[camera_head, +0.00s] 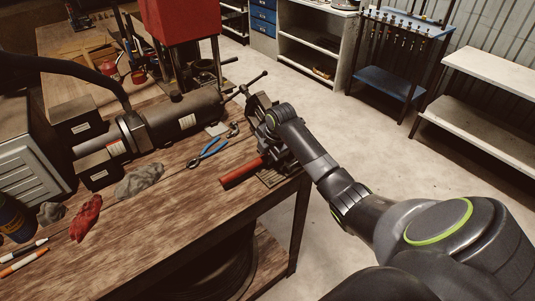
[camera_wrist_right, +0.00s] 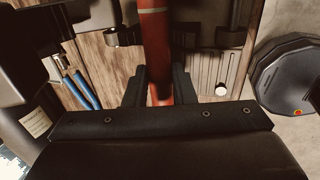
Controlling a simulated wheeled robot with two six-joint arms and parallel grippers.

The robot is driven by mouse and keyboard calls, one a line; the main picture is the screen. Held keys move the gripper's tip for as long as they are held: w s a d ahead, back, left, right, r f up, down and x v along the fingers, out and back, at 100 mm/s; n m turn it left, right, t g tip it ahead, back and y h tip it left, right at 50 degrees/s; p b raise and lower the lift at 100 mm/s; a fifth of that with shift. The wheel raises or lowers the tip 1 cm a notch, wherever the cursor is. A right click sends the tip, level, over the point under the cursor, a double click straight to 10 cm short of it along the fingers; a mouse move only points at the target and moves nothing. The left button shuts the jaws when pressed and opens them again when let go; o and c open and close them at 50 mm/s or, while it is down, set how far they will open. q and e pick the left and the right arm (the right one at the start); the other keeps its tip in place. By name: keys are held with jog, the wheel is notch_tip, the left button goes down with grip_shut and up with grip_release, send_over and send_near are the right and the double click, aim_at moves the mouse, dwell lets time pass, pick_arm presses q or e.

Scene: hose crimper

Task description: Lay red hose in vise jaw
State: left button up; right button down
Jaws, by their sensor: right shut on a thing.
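The red hose (camera_head: 241,173) shows in the head view near the right front edge of the wooden bench, sticking out left of my right gripper (camera_head: 274,158). In the right wrist view the hose (camera_wrist_right: 155,40) runs upright between the two dark fingers of that gripper (camera_wrist_right: 160,86), which is shut on it. The dark metal vise (camera_head: 259,104) stands at the bench's right edge, partly hidden by my right arm. Its jaw is hidden, so I cannot tell whether the hose lies in it. My left gripper is not in view.
Blue-handled pliers (camera_head: 207,153) lie on the bench left of the vise. A large dark cylindrical machine (camera_head: 170,118) stands behind them. Red and grey rags (camera_head: 86,217) lie at the left. Open floor (camera_head: 330,115) is right of the bench.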

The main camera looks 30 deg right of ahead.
jog(key=c, duration=1.1)
grip_release()
jog(key=shift+r, duration=0.1)
jog(key=b+v, duration=0.3)
jog(key=v, duration=1.4)
jog(key=shift+r, duration=0.15)
jog(key=shift+a, duration=0.1)
